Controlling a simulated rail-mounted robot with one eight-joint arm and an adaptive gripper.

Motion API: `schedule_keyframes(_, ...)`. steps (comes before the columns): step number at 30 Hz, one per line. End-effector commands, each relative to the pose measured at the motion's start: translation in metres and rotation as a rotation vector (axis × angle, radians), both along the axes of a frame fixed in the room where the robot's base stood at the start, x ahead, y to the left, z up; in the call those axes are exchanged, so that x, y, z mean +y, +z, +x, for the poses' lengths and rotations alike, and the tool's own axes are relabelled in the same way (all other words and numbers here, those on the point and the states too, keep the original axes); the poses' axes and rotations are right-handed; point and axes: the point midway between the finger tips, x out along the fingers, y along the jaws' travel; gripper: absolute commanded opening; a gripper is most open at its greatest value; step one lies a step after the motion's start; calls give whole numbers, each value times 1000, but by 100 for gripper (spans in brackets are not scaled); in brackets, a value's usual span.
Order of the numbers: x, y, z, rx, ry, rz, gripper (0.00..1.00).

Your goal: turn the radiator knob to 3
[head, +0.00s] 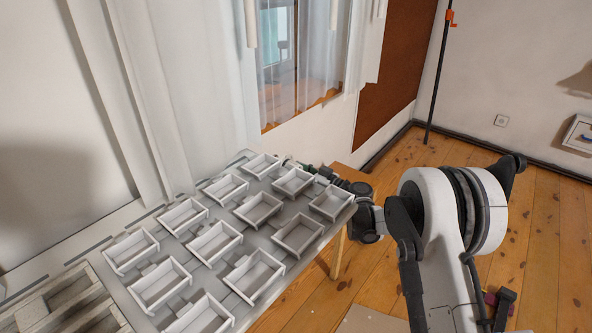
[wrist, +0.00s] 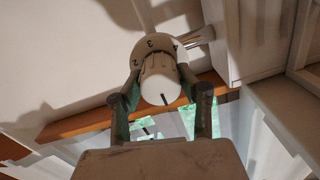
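The radiator knob (wrist: 158,80) is white and ribbed, with a short dark mark at the lower edge of its face. Behind it is a white collar (wrist: 150,47) with the numbers 2, 3 and 4 in dark print; the 3 is near the middle, above the knob. My gripper (wrist: 160,70) has one finger on each side of the knob, and the fingertips appear to press against its sides. In the head view my gripper (head: 325,174) is partly hidden behind the board of boxes, and I cannot make out the knob clearly there.
A grey board (head: 223,232) with several white open boxes lies close beside my gripper. White curtains (head: 190,85) hang by the window behind it. Wooden floor (head: 545,235) is open on the right, with a dark pole (head: 437,75) near the corner.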

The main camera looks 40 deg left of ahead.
Motion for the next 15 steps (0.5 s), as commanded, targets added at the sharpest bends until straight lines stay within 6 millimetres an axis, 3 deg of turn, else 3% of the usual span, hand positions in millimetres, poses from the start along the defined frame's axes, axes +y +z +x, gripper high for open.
schedule_keyframes(1, 0, 0, 0, 0, 0, 0, 25)
schedule_keyframes(5, 0, 0, 0, 0, 0, 0, 9)
schedule_keyframes(15, 0, 0, 0, 53, 0, 1, 9)
